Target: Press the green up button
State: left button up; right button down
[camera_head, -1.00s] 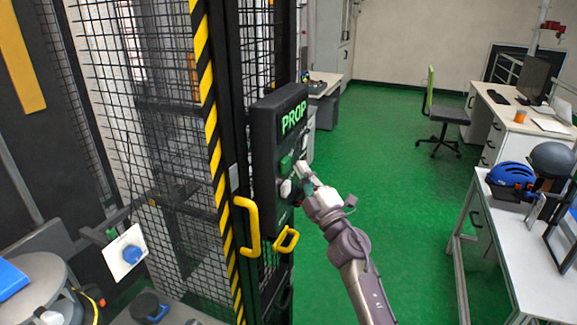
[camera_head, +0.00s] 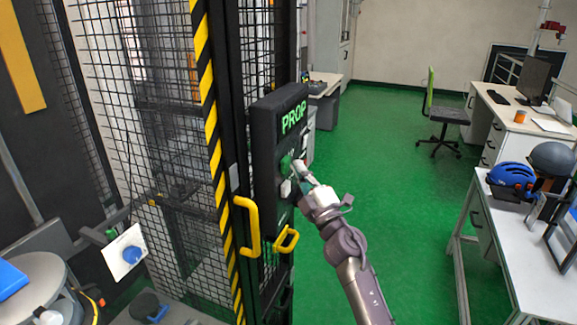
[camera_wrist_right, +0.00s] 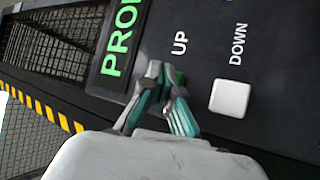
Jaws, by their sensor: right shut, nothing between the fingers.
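The black control box (camera_head: 265,135) with a lit green "PROP" sign hangs on the tower's frame. The green up button (camera_head: 286,164) is on its face; in the right wrist view a sliver of green button (camera_wrist_right: 180,77) shows behind my fingers, below the "UP" label. The white down button (camera_head: 285,188) is beside it and also shows in the wrist view (camera_wrist_right: 229,98). My right gripper (camera_head: 297,168) is shut and empty, its tips at the green button; in the wrist view the tips (camera_wrist_right: 164,75) cover most of it. I cannot tell whether they touch it. My left gripper is not in view.
Yellow handles (camera_head: 252,226) stick out from the tower door below the box. Black mesh fencing (camera_head: 165,130) is on the left. A white table (camera_head: 530,260) with helmets stands at the right. The green floor (camera_head: 380,140) between is open.

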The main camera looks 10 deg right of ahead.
jog(key=shift+w+a, duration=0.3)
jog(key=shift+a, duration=0.15)
dwell(0.6)
jog(key=shift+s+d, duration=0.1)
dwell(0.4)
jog(key=shift+s+d, duration=0.45)
jog(key=shift+d, duration=0.2)
jog(key=s+d, duration=0.1)
jog(key=s+d+p, duration=0.1)
jog(key=d, duration=0.2)
jog(key=shift+s+d+p, duration=0.1)
jog(key=shift+s+p, duration=0.3)
